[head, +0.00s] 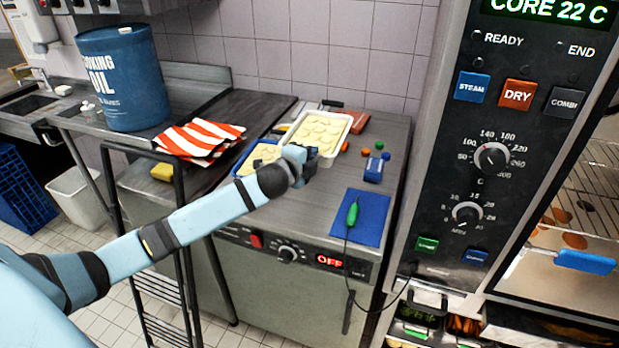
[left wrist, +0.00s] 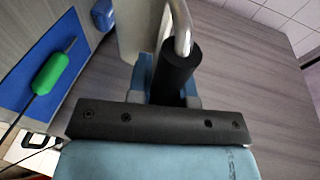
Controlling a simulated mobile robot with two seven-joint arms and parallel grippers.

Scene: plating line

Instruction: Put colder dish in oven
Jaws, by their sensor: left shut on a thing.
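A white dish (head: 330,119) with pale round slices stands at the back of the steel counter. A blue dish (head: 238,168) with similar contents stands to its left, partly behind my arm. My left gripper (head: 306,164) is at the near end of the white dish. In the left wrist view it (left wrist: 170,95) is shut on a black grip on a bent metal rod, apparently the white dish's handle (left wrist: 176,68). A pale wall shows beside it. The oven (head: 505,120) stands at the right, its display reading CORE 22 C. My right gripper is out of view.
A green probe (head: 352,214) with a cable lies on a blue mat (head: 372,204). A small blue box (head: 374,171) and colored knobs are nearby. A striped cloth (head: 200,138) and an oil drum (head: 122,80) are at the left. Oven racks (head: 590,185) show at far right.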

